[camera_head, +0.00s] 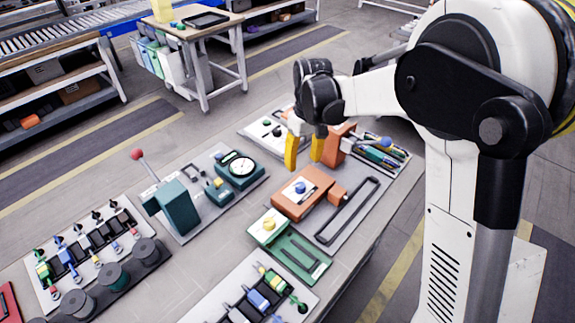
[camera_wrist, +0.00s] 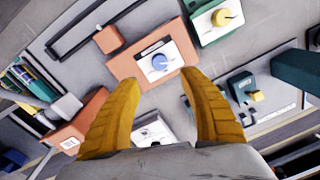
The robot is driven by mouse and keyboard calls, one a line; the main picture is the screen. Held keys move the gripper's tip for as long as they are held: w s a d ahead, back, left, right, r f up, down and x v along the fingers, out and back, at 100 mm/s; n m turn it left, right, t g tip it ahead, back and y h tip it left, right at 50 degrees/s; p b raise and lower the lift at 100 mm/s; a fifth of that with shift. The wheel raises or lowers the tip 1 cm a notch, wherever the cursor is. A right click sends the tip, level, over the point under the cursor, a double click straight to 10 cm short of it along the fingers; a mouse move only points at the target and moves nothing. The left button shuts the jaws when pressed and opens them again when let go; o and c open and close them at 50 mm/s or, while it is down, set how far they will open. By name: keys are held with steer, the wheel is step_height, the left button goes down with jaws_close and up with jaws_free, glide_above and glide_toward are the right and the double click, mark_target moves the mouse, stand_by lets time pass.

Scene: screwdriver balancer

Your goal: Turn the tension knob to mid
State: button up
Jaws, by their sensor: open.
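My gripper (camera_head: 303,162) is open and empty, its two yellow fingers pointing down above the bench. In the wrist view its fingertips (camera_wrist: 157,76) lie apart on either side of an orange box (camera_wrist: 126,66). This box (camera_head: 291,207) carries a blue knob (camera_head: 300,187) on a white dial plate; the knob also shows in the wrist view (camera_wrist: 160,62), between and beyond the fingertips, untouched. A green box (camera_head: 264,218) beside it carries a yellow knob (camera_head: 269,226), seen at the top of the wrist view (camera_wrist: 222,17). The labels are too small to read, so I cannot tell which is the tension knob.
A dark rail frame (camera_head: 347,211) and small orange block (camera_head: 337,193) adjoin the orange box. A teal gauge unit (camera_head: 240,168) and red-tipped lever (camera_head: 137,154) stand left. Tools lie in a tray (camera_head: 379,154) behind.

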mark_target(301, 186)
steer(key=f+b, duration=0.1)
steer(key=f, duration=0.2)
steer(key=f+b, duration=0.1)
steer(key=f, duration=0.3)
steer(key=f+b, duration=0.2)
steer(key=f, duration=0.1)
steer(key=shift+s+a+f, duration=0.15)
steer(key=shift+s+f, duration=0.1)
steer(key=shift+f, duration=0.1)
jaws_close()
